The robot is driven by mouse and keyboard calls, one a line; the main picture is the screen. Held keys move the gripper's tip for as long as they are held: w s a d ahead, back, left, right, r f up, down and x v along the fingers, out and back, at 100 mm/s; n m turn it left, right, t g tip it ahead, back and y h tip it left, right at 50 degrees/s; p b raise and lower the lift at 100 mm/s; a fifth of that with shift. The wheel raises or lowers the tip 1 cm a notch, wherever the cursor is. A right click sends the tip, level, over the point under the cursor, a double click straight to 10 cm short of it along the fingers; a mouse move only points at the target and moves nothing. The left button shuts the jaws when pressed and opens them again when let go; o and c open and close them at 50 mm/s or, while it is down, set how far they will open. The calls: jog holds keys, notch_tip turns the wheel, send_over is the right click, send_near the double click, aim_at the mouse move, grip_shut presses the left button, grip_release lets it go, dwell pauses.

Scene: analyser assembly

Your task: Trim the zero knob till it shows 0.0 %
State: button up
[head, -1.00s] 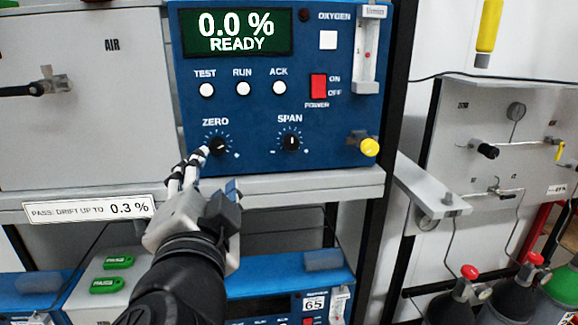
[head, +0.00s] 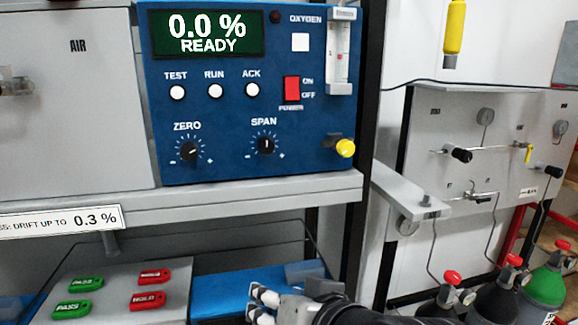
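The blue oxygen analyser (head: 215,120) stands on the grey shelf. Its green display (head: 207,34) reads 0.0 % and READY. The black zero knob (head: 190,152) is at the lower left of the panel, with its pointer turned up and to the right. Nothing touches it. My gripper (head: 258,302) is low at the bottom of the head view, below the shelf and well away from the knob. Its pale fingertips point left. I cannot tell how far apart they are, and part of the hand is cut off by the picture edge.
The span knob (head: 265,145) and a yellow-capped valve (head: 345,148) are right of the zero knob. The shelf edge (head: 230,203) juts out above my gripper. Green PASS tags (head: 85,282) and red HOLD tags (head: 148,301) lie on a grey surface nearby. Gas bottles stand at right.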

jog(key=s+d+f+g+h, duration=0.2)
jog(key=s+d+f, duration=0.4)
jog(key=d, duration=0.1)
jog(key=s+d+f+g+h+b, duration=0.1)
jog(key=s+d+f+g+h, duration=0.2)
jog(key=s+d+f, duration=0.3)
jog(key=d, duration=0.2)
jog(key=shift+d+m+h, duration=0.3)
dwell(3.4)
